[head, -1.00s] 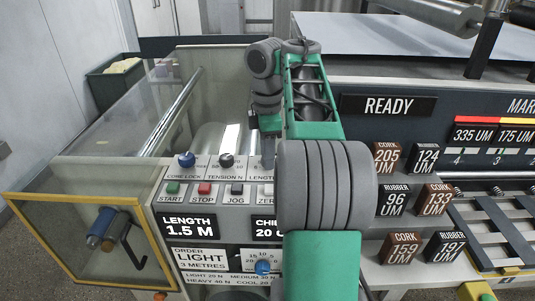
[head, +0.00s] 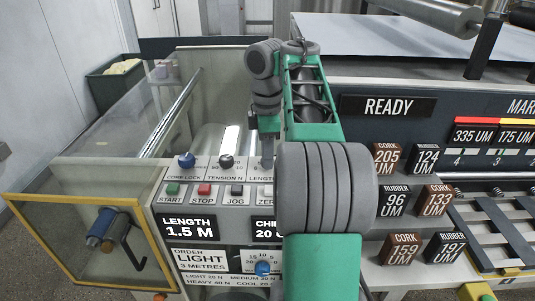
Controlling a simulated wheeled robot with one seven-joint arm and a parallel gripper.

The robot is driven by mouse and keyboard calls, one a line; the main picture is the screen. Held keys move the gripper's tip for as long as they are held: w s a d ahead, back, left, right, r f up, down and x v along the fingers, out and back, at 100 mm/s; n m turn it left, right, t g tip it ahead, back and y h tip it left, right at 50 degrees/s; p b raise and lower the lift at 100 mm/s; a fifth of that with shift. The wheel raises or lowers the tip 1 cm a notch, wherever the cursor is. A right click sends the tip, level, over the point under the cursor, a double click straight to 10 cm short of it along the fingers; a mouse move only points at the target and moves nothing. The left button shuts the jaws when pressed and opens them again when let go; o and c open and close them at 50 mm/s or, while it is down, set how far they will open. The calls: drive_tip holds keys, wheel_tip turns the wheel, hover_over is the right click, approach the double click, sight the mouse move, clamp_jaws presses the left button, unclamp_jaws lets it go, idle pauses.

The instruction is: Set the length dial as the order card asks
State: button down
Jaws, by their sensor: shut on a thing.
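My gripper (head: 267,152) points down at the panel spot labelled LENGTH, behind my green and grey arm. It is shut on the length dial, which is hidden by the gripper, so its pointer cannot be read. The length display (head: 188,228) reads 1.5 M. The order card (head: 200,260) reads LIGHT, 3 METRES.
The core lock knob (head: 186,160) and tension knob (head: 226,161) stand left of the gripper. START (head: 172,189), STOP (head: 204,189) and JOG (head: 237,190) buttons sit just below. A blue chill knob (head: 263,268) is lower. Cork and rubber blocks (head: 391,200) stand at right.

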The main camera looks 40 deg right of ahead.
drive_tip(key=m, duration=0.4)
drive_tip(key=shift+m+b, duration=0.3)
drive_tip(key=shift+m, duration=1.7)
drive_tip(key=c, duration=1.1)
unclamp_jaws()
drive_tip(key=shift+o, duration=0.2)
wheel_tip(320, 180, up, 8)
drive_tip(key=p, duration=0.7)
drive_tip(key=shift+f, duration=0.1)
